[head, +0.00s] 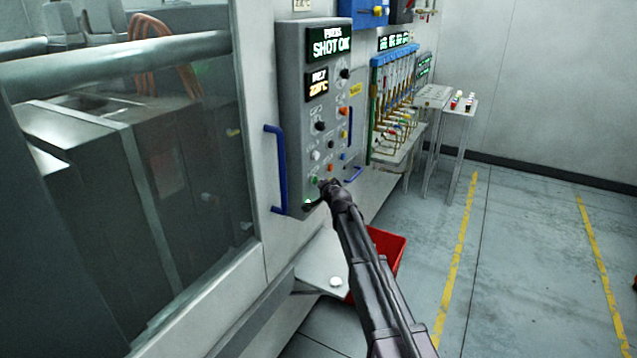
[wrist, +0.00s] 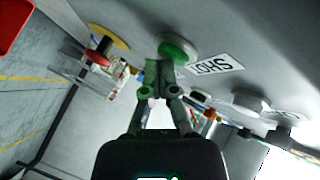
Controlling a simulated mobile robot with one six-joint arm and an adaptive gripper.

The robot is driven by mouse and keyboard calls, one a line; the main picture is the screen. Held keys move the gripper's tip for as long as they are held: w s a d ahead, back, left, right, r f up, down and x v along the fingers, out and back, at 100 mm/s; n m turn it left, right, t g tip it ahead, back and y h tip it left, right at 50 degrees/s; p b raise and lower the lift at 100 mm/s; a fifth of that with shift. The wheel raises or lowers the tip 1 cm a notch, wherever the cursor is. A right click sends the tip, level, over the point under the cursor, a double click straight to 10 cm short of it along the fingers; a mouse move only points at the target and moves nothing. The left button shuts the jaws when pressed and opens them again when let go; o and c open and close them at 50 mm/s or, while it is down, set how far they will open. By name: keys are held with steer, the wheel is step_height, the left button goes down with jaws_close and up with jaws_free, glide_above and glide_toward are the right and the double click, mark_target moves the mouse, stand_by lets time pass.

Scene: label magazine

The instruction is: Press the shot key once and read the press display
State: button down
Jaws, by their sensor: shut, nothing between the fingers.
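The grey press panel (head: 292,120) stands upright on the machine front in the head view. Its press display (head: 331,43) is lit and reads "PRESS SHOT OK" in green letters. My gripper (head: 322,187) is at the lower part of the panel, shut and empty. In the wrist view the shot key (wrist: 178,47) is a round green button beside a white label (wrist: 217,66) reading "SHOT", seen turned over. The fingertips of my gripper (wrist: 160,74) are close in front of the green key and overlap its edge. I cannot tell whether they touch it.
A second, amber display (head: 318,86) sits below the press display. Several other knobs and buttons cover the panel. A blue handle (head: 278,170) is left of it. A red bin (head: 388,247) stands below, partly behind my arm. Floor with yellow lines (head: 458,262) is clear at right.

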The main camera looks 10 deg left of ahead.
steer(key=shift+d, duration=0.2)
steer(key=shift+s+d, duration=0.3)
steer(key=shift+d, duration=0.3)
steer(key=shift+d, duration=0.1)
steer(key=d, duration=0.1)
steer(key=s+d, duration=0.1)
steer(key=d, duration=0.2)
steer(key=shift+s+d, duration=0.25)
steer(key=shift+s, duration=0.1)
stand_by(0.8)
steer(key=s+d+f+n+g+h, duration=0.2)
steer(key=s+d+f+g, duration=0.2)
steer(key=s+d, duration=0.4)
steer(key=s+d+f+n+g+h, duration=0.2)
steer(key=s+d+f+g, duration=0.3)
steer(key=s, duration=1.4)
steer(key=s+d+f+n+g+h, duration=0.2)
steer(key=s+d+f+g, duration=0.2)
steer(key=s+d, duration=0.9)
steer(key=shift+s+f+g+h, duration=0.2)
steer(key=shift+f+g+h, duration=0.2)
steer(key=shift+f, duration=0.3)
